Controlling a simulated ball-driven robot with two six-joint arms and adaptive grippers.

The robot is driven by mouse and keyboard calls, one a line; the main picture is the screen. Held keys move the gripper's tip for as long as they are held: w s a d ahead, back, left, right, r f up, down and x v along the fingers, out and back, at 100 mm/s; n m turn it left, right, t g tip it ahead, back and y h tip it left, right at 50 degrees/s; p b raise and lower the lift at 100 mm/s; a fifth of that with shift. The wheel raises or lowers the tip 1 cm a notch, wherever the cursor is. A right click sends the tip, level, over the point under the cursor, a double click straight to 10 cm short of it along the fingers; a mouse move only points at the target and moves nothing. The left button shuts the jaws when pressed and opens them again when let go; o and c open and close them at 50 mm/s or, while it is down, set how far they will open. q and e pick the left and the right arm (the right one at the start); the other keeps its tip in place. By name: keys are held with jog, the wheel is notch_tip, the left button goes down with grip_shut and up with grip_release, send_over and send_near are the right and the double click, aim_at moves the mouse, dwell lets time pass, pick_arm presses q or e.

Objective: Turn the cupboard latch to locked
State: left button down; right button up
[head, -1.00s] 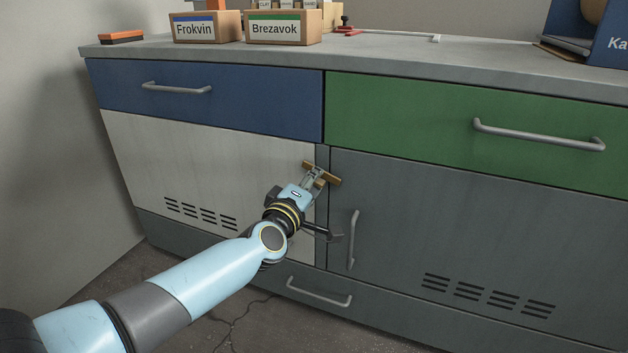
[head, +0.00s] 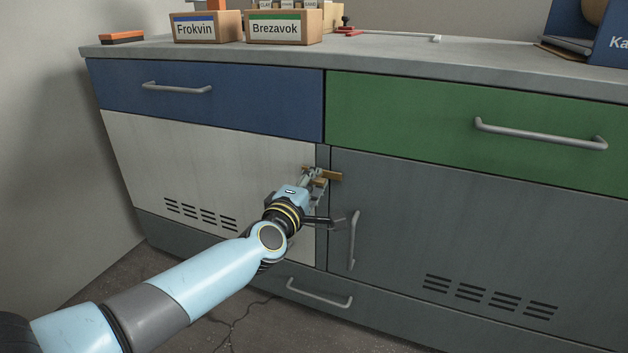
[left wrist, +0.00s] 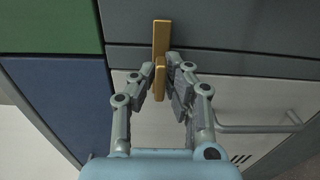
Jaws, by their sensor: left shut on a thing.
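The brass-coloured cupboard latch (head: 334,176) sits at the seam between the white door (head: 215,175) on the left and the dark grey door (head: 470,225) on the right. Its bar lies nearly level in the head view, reaching over the seam. My left gripper (head: 318,178) is shut on the latch and hides part of it. In the left wrist view the latch (left wrist: 161,38) stands upright in the picture, with its near part between the fingertips of my left gripper (left wrist: 160,88). My right gripper is not in view.
A vertical door handle (head: 353,240) is close right of my left wrist. Above are a blue drawer (head: 240,100) and a green drawer (head: 420,115). A low handle (head: 320,293) is beneath. Boxes labelled Frokvin (head: 208,28) and Brezavok (head: 283,28) stand on the bench top.

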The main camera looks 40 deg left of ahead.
pick_arm(q)
jog(key=shift+f, duration=0.1)
jog(key=c, duration=1.4)
grip_release()
jog(key=shift+s, duration=0.1)
jog(key=v, duration=1.2)
